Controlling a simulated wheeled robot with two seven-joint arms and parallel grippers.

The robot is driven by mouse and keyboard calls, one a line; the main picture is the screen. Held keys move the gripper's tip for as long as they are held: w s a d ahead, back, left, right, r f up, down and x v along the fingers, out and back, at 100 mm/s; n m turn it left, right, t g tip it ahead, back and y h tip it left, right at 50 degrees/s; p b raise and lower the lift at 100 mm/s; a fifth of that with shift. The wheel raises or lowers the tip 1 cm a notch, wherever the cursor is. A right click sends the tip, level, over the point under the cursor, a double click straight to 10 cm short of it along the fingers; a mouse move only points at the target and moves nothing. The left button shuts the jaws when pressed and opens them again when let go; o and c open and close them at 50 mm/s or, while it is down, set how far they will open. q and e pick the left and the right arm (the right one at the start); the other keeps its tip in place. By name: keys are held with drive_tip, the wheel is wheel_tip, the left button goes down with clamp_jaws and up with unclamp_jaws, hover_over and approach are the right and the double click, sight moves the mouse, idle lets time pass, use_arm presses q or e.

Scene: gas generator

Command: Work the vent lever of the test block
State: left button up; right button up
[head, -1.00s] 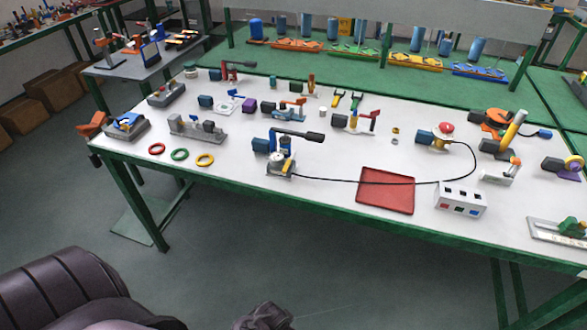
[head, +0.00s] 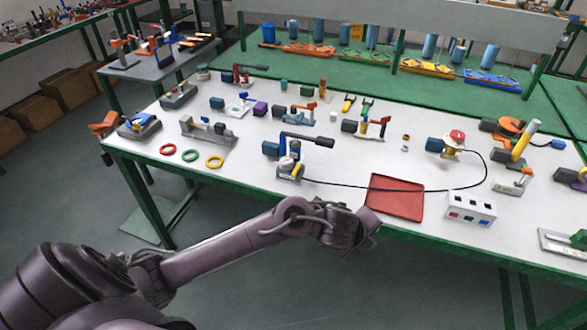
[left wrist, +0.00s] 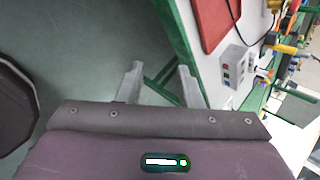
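The likeliest test block (head: 287,166) stands near the middle of the table's front half in the head view, with a blue body and a round gauge-like part. A lever with a long dark handle (head: 318,140) lies roughly level on its top, pointing right. I cannot tell for sure that this is the vent lever. My left gripper (head: 352,232) is in front of the table's front edge, below and right of the block, apart from it. In the left wrist view its two fingers (left wrist: 160,70) are spread with nothing between them. My right gripper is not in view.
A red tray (head: 395,199) and a white box with coloured buttons (head: 470,206) lie to the right. A black cable (head: 345,184) runs from the block. Red, green and yellow rings (head: 190,156) lie to the left. Several other lever devices stand behind. The green table edge (head: 240,184) is close.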

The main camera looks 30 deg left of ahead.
use_arm(q)
drive_tip(key=w+a+m, duration=0.5)
drive_tip(key=a+m, duration=0.1)
drive_tip(key=a, duration=0.1)
drive_tip(key=m+g+y, duration=0.3)
drive_tip(key=m+g, duration=0.1)
drive_tip(key=m, duration=0.1)
approach(295, 172)
drive_tip(key=x, duration=0.8)
drive_tip(key=shift+a+p, duration=0.15)
drive_tip(key=shift+p, duration=0.2)
drive_tip(key=shift+c, duration=0.3)
drive_tip(key=shift+t, duration=0.3)
clamp_jaws()
